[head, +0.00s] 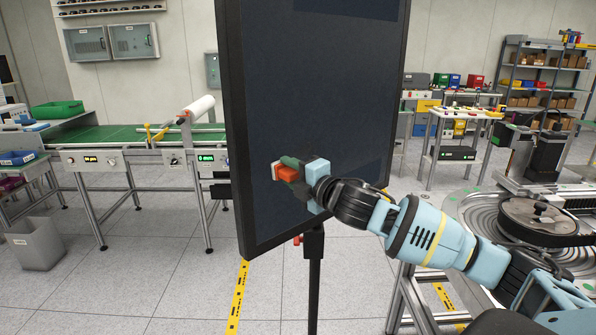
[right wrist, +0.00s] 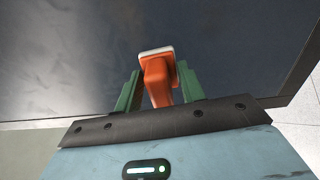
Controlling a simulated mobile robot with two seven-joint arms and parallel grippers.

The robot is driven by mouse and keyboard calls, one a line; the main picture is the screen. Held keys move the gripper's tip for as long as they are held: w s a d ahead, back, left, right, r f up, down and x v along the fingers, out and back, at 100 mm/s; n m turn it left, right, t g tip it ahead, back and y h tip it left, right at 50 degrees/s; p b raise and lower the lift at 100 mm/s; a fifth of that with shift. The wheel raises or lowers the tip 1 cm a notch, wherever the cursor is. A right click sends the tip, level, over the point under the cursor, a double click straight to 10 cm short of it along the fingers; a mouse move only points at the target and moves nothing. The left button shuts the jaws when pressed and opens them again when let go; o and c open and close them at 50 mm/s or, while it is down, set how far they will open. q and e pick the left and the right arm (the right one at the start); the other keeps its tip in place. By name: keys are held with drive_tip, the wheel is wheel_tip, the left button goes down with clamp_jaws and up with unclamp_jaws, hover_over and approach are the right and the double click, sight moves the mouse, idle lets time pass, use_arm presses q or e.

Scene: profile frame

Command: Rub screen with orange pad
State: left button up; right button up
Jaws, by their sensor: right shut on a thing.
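The screen (head: 300,90) is a tall dark panel in a black frame on a black stand, in the middle of the head view. My right gripper (head: 284,171) is in front of its lower part. Its green fingers are shut on the orange pad (head: 287,173), which has a pale face turned toward the screen. In the right wrist view the orange pad (right wrist: 158,78) sits between the fingers, with the dark screen (right wrist: 70,60) behind it. I cannot tell whether the pale face touches the screen. My left gripper is not in view.
A green conveyor table (head: 110,135) stands behind at left, with a grey bin (head: 35,245) on the floor. A round metal machine (head: 530,220) stands at right, close to my right arm. Shelves (head: 545,75) stand at the back right. The floor left of the stand is clear.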

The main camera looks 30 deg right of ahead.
drive_tip(key=shift+a, duration=0.25)
drive_tip(key=shift+r, duration=0.1)
drive_tip(key=shift+r, duration=1)
drive_tip(key=shift+w+d+f, duration=0.1)
drive_tip(key=shift+w+d, duration=0.05)
drive_tip(key=shift+d, duration=0.75)
drive_tip(key=shift+w+d, duration=0.1)
drive_tip(key=shift+d, duration=0.8)
drive_tip(key=shift+d, duration=0.1)
drive_tip(key=shift+w+d, duration=0.15)
drive_tip(key=shift+d, duration=0.65)
drive_tip(key=shift+w+d, duration=0.15)
drive_tip(key=shift+d, duration=0.65)
drive_tip(key=shift+d, duration=0.1)
drive_tip(key=shift+w+d, duration=0.2)
drive_tip(key=shift+d, duration=1.45)
